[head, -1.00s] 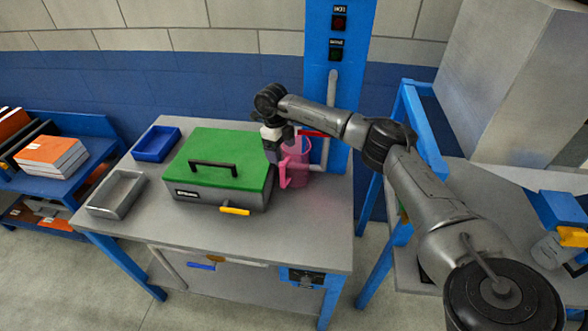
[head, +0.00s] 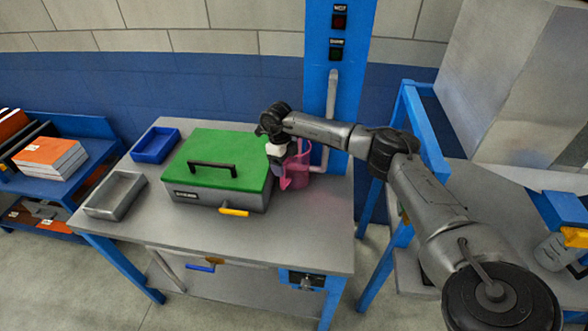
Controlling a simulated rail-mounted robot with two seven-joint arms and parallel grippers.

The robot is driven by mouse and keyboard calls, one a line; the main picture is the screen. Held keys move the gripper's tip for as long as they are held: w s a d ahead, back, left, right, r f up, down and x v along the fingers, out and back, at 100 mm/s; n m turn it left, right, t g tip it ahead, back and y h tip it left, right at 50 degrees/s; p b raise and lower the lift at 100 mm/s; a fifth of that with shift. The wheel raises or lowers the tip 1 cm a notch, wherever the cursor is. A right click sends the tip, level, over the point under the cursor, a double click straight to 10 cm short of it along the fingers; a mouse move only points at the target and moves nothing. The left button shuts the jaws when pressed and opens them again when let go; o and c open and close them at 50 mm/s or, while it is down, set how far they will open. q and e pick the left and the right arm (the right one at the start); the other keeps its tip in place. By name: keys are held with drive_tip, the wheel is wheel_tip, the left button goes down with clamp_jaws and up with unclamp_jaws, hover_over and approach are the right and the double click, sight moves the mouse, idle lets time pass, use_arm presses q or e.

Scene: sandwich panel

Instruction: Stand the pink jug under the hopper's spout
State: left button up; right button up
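The pink jug (head: 299,172) stands on the grey table, right of the green-lidded box and in front of the blue column. Its handle side faces left and front, and its upper part is partly covered by my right arm. My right gripper (head: 280,163) is at the jug's left side, by the handle, pointing down. Its fingers are small and overlap the jug, so I cannot tell whether they grip it. A large grey housing (head: 505,80) stands at the right; I cannot make out which part is the hopper's spout. My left gripper is out of view.
The green-lidded box (head: 228,160) with its black handle is close left of my gripper. A blue tray (head: 156,146) and a grey tray (head: 114,196) are at the table's left. A grey pipe (head: 331,100) runs down the blue column (head: 348,60). The front right tabletop is clear.

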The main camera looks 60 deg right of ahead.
drive_tip(key=c, duration=1.1)
drive_tip(key=shift+c, duration=0.2)
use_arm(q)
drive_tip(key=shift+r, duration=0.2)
use_arm(e)
drive_tip(key=shift+r, duration=0.1)
